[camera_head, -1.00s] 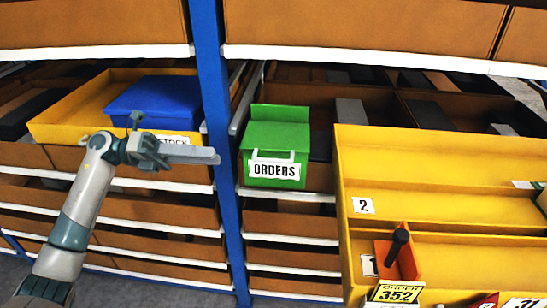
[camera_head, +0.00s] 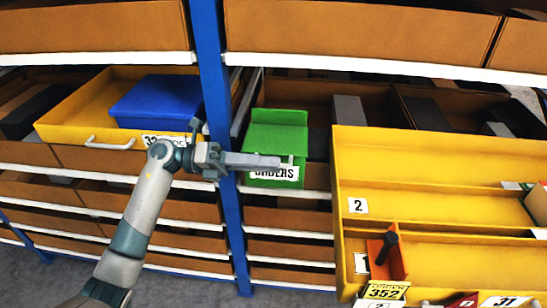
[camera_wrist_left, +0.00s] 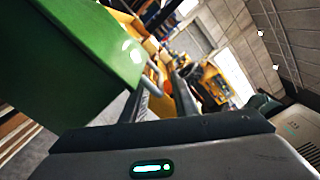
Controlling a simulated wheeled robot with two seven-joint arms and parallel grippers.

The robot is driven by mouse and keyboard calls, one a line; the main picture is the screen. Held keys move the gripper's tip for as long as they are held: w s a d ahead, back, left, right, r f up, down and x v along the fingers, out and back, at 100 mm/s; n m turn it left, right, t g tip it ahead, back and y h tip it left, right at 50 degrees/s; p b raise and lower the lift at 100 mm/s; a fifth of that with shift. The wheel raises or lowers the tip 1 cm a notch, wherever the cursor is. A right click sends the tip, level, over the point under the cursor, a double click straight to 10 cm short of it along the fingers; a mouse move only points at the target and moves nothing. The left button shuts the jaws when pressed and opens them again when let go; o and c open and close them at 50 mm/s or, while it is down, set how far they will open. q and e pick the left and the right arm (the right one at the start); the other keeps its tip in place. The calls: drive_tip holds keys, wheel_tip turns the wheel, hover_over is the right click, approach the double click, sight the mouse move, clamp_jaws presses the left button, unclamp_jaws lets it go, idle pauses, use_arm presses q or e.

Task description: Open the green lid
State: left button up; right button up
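The green lid (camera_head: 277,136) lies flat on the green box (camera_head: 297,176) labelled ORDERS, on a shelf right of the blue post. A raised green panel stands at its back. My left gripper (camera_head: 277,161) reaches from the left across the box front, at the handle, and covers part of the label. In the left wrist view the green box (camera_wrist_left: 65,55) fills the upper left, and its pale handle (camera_wrist_left: 153,76) shows near the fingertips (camera_wrist_left: 163,84). The fingers look apart there; I cannot tell whether they touch the handle. My right gripper is not in view.
The blue post (camera_head: 217,110) stands just left of the box, behind my left arm. A yellow drawer (camera_head: 75,118) with a blue box (camera_head: 160,100) is at left. A yellow rack (camera_head: 430,165) with an orange block (camera_head: 394,262) stands close on the right.

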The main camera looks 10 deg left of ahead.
use_arm(q)
drive_tip(key=shift+d, duration=0.85)
clamp_jaws()
idle(0.9)
